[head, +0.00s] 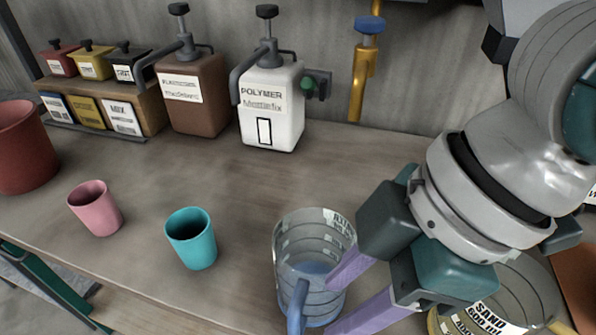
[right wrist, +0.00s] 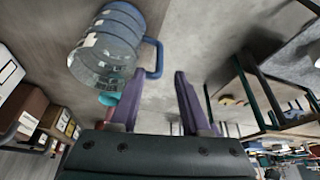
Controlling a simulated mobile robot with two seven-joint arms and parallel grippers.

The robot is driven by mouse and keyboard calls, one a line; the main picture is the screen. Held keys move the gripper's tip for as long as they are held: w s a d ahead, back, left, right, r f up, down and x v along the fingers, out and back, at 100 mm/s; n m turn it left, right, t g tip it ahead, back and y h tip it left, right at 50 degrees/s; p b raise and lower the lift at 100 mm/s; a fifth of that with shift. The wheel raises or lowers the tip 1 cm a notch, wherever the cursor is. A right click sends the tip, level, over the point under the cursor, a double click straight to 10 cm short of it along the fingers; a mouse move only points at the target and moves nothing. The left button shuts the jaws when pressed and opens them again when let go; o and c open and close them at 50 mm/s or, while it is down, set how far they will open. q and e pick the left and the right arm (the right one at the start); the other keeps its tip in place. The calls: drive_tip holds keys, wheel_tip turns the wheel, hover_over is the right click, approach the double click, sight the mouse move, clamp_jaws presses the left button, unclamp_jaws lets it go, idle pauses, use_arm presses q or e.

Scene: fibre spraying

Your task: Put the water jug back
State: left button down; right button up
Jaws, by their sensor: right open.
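The water jug (head: 308,245) is a clear measuring jug with printed marks, a blue handle and what looks like water inside. It stands upright on the worktop at the front, its handle toward the front edge. My right gripper (head: 334,303) is open, with its purple fingers close to the right and front of the jug. My left gripper is out of view.
A pink cup (head: 96,209) and a teal cup (head: 191,239) stand left of the jug. A sand container (head: 484,318) sits right, partly hidden by my arm. A brown dispenser (head: 189,90) and a white polymer dispenser (head: 270,105) stand behind. The middle worktop is clear.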

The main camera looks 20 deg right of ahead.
drive_tip(key=s+d+f+m+t+h, duration=0.1)
drive_tip(key=s+d+m+h, duration=0.3)
drive_tip(key=s+d+m, duration=0.4)
drive_tip(key=m, duration=0.3)
drive_tip(key=shift+d+m+t, duration=0.3)
drive_tip(key=shift+d+t, duration=0.1)
wheel_tip(320, 180, up, 38)
drive_tip(key=p, duration=3.8)
drive_tip(key=shift+r, duration=0.1)
